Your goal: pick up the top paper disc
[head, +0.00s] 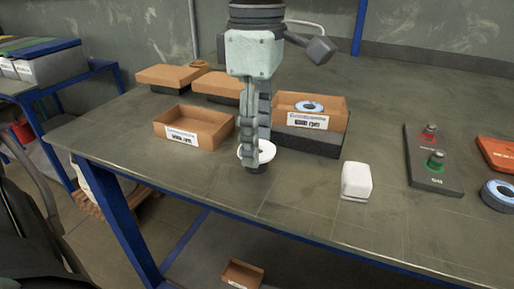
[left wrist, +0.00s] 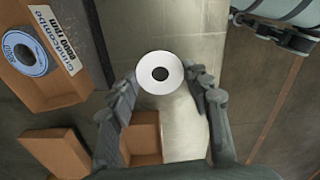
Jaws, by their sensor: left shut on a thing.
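A white paper disc (head: 268,152) with a dark centre shows at my left gripper (head: 252,160) in the head view, above the front part of the bench. In the left wrist view the disc (left wrist: 147,84) lies between the two fingertips of my left gripper (left wrist: 160,85), which is shut on it. A short dark piece (head: 256,168) shows just below the disc; I cannot tell whether they touch. The fingers hide part of the disc in the head view.
An open, empty-looking cardboard box (head: 171,140) stands left of the gripper. A box (head: 334,118) holding a blue-ringed disc (head: 308,106) stands behind right. A white block (head: 356,182), a dark button panel (head: 418,172) and another blue-ringed disc (head: 500,194) are right. The bench front is mostly clear.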

